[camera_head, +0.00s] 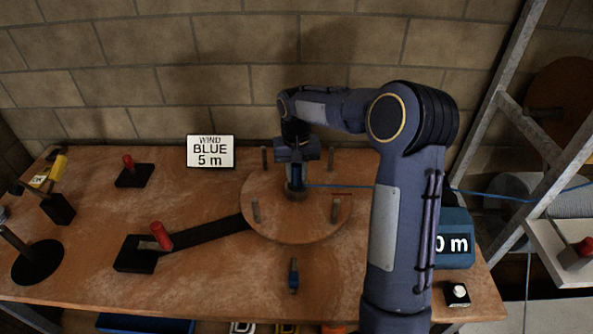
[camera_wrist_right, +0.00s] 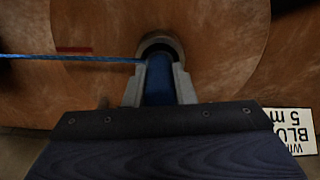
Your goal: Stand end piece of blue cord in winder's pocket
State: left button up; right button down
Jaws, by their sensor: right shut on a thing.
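The winder is a round wooden disc (camera_head: 275,222) with several upright pegs, on the bench. Its pocket (camera_head: 297,195) is a dark-rimmed round socket, and it also shows in the wrist view (camera_wrist_right: 177,46). My right gripper (camera_head: 295,182) is over the pocket, shut on the blue end piece (camera_wrist_right: 159,82). The end piece stands about upright, its lower end at the pocket's mouth; I cannot tell how far inside it is. The blue cord (camera_head: 340,186) runs from it to the right, and runs left in the wrist view (camera_wrist_right: 70,58). My left gripper is not in view.
A black crank arm with a red handle (camera_head: 161,236) reaches left from the disc. A small blue piece (camera_head: 293,275) lies in front. A sign (camera_head: 211,151) reads "WIND BLUE 5 m". A metre counter (camera_head: 455,240) stands right, a ladder-like frame (camera_head: 510,110) beyond.

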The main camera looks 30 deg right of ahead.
jog(key=c, duration=1.1)
grip_release()
notch_tip(320, 180, up, 7)
jog(key=shift+r, duration=0.45)
